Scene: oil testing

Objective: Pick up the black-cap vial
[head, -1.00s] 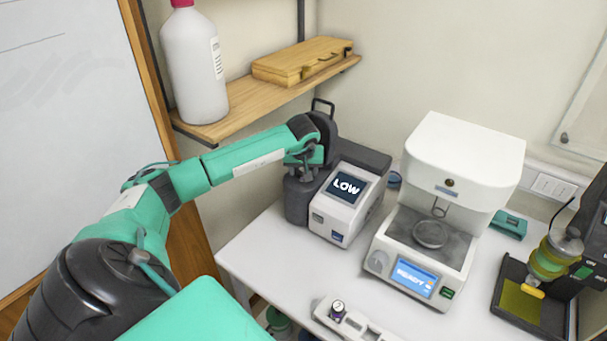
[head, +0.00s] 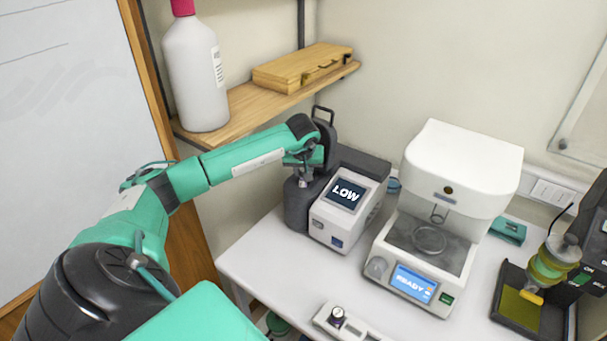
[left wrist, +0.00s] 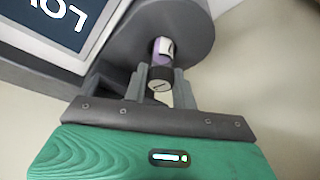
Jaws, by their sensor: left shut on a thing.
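My left gripper (head: 304,179) reaches down over the dark round part at the left of the grey device with the LOW screen. In the left wrist view, the left gripper (left wrist: 162,84) is shut on the black-cap vial (left wrist: 163,49). Its black cap lies between the fingers, and a purple and white label shows beyond it. The vial's lower end is at the dark round part (left wrist: 190,22); how deep it sits there I cannot tell. The arm hides the vial in the head view. My right gripper is not in view.
The LOW device (head: 345,200) stands beside a white READY instrument (head: 465,165) on a white table. A small rack (head: 365,330) with a dark-topped item is at the front edge. A shelf (head: 250,108) with a bottle (head: 195,75) and wooden case (head: 300,68) hangs above.

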